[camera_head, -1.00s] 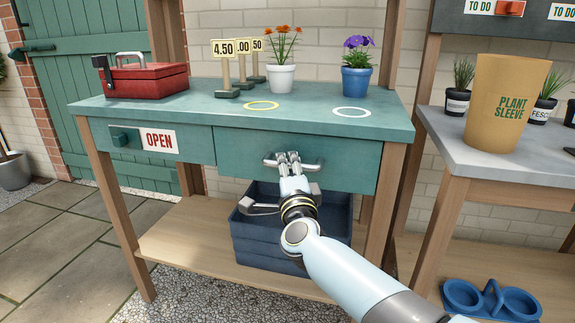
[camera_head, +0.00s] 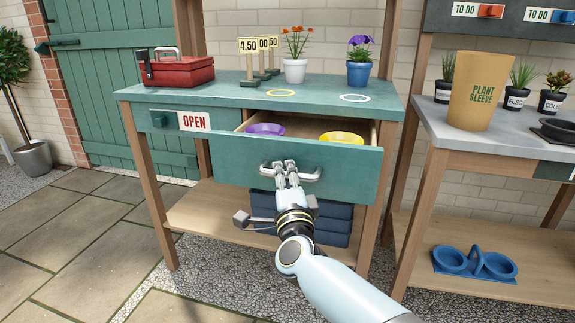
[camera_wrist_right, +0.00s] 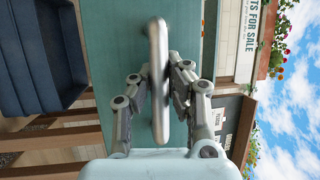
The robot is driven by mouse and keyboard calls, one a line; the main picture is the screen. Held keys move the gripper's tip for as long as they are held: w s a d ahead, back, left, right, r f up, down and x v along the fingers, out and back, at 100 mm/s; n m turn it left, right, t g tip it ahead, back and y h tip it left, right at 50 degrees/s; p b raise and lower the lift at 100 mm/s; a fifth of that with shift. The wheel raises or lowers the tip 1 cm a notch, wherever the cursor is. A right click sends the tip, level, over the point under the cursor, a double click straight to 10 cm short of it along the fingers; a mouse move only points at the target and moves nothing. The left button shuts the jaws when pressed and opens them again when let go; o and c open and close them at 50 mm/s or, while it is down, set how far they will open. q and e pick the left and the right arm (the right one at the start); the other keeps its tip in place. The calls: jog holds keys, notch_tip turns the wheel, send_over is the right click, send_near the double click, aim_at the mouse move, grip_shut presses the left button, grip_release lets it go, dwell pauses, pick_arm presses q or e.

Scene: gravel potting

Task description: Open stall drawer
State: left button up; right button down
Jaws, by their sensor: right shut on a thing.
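The green stall drawer (camera_head: 345,174) stands pulled out from under the green counter. Its metal bar handle (camera_head: 303,177) is on its front. Inside lie a purple dish (camera_head: 264,129) and a yellow dish (camera_head: 341,137). My right gripper (camera_head: 288,175) is shut on the handle. In the right wrist view, the handle (camera_wrist_right: 158,70) runs between the two fingers of the right gripper (camera_wrist_right: 165,85). The left gripper is in neither view.
The counter (camera_head: 228,91) holds a red toolbox (camera_head: 178,72), price signs (camera_head: 249,45) and two potted flowers. A blue crate (camera_head: 335,218) sits on the shelf below the drawer. A grey side table (camera_head: 431,117) with a plant sleeve (camera_head: 483,92) stands at right.

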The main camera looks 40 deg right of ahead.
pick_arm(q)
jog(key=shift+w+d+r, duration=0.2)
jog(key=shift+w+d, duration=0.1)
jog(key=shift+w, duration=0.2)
pick_arm(e)
jog(key=s+a, duration=0.2)
jog(key=a, duration=0.1)
jog(key=shift+s+f, duration=0.2)
jog(key=shift+s, duration=0.2)
jog(key=c, duration=1.2)
grip_release()
jog(key=shift+r, duration=0.1)
jog(key=shift+c, duration=0.2)
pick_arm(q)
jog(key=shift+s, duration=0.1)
pick_arm(e)
jog(key=shift+w, duration=0.1)
